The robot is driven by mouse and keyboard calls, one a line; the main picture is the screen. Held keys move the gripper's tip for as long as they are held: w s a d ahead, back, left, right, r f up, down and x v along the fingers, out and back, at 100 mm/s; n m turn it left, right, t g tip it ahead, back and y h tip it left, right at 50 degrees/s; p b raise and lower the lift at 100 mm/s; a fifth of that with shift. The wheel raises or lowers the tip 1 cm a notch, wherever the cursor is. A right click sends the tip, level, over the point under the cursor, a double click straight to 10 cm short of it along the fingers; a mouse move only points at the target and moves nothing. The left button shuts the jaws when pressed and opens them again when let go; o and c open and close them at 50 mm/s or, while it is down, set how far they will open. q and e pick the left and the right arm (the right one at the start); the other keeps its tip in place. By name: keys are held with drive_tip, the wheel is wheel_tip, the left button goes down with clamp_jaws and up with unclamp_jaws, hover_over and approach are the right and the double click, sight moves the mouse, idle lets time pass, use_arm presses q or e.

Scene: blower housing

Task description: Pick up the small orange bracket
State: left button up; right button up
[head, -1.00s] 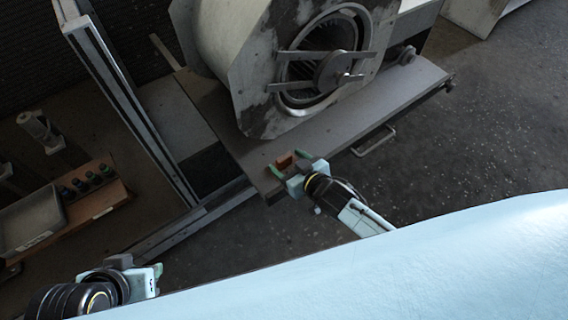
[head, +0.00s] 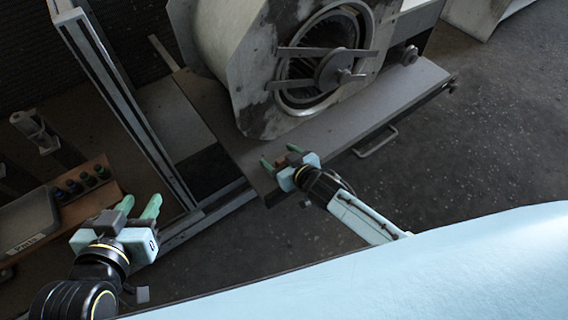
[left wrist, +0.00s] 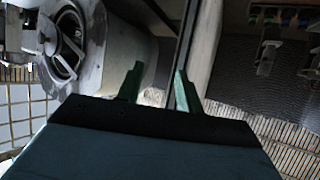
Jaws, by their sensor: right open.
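My right gripper (head: 279,157) is open in the head view, its green fingers over the near left end of the grey platform. I cannot clearly make out the small orange bracket now; the platform between and around the fingers is dark and partly hidden by the gripper. My left gripper (head: 139,205) is at the lower left, open and empty, its fingers pointing up the picture, well away from the platform's end. Its two green fingers also show apart in the left wrist view (left wrist: 160,85), with nothing between them.
A large grey blower housing (head: 250,75) stands on the platform (head: 350,123). A metal upright (head: 135,110) rises between my left gripper and the platform. At the left are a wooden rack (head: 95,190) with several coloured knobs and a grey bin (head: 25,222). Open floor lies right.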

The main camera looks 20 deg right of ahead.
drive_tip(key=c, duration=1.1)
drive_tip(key=shift+r, duration=0.15)
